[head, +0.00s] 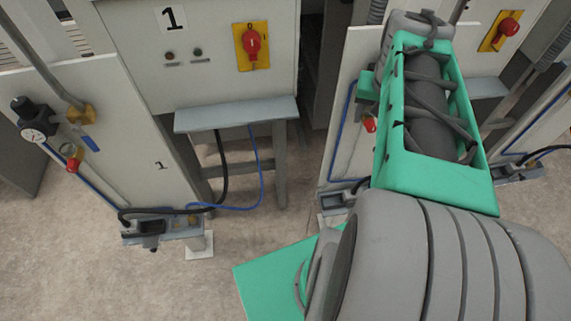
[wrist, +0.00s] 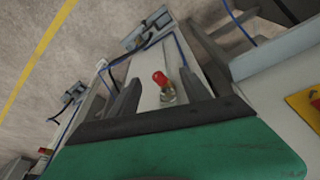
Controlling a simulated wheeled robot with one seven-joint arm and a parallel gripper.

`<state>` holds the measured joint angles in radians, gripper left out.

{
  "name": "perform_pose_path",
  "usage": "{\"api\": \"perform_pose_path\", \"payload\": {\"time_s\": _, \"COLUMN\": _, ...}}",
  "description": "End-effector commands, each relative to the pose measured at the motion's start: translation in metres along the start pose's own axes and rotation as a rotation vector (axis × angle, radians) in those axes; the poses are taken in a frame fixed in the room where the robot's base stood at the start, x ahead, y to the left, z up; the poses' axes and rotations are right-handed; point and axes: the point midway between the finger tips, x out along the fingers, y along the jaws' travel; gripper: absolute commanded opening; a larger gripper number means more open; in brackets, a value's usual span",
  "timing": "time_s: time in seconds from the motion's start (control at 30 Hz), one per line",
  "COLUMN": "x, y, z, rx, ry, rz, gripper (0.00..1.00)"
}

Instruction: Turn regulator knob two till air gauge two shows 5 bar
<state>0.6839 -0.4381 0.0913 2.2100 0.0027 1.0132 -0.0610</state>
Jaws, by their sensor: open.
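Regulator knob two and air gauge two cannot be made out in either view; my arm covers much of the second station's panel (head: 343,125) in the head view. A red-handled valve on that panel shows just left of my arm (head: 370,124). In the wrist view a red-handled valve (wrist: 160,78) on a pale panel lies between the dark fingers of my gripper (wrist: 157,88). The fingers are apart, with nothing visibly held. I cannot tell their distance from the valve.
Station one at left has a black regulator knob (head: 28,106), a round gauge (head: 33,135) and a red valve (head: 74,160). A grey bench (head: 236,114) stands between the panels. Hoses run near the floor. Red switches on yellow plates (head: 251,46) face out. Open floor lies in front.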

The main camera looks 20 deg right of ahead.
Motion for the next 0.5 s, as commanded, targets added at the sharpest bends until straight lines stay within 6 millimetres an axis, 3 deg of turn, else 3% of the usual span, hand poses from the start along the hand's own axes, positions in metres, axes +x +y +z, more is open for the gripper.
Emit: {"api": "perform_pose_path", "payload": {"time_s": 0.5, "x": 0.052, "y": -0.094, "z": 0.061, "rx": -0.252, "ry": 0.017, "rz": -0.079, "gripper": 0.55}}
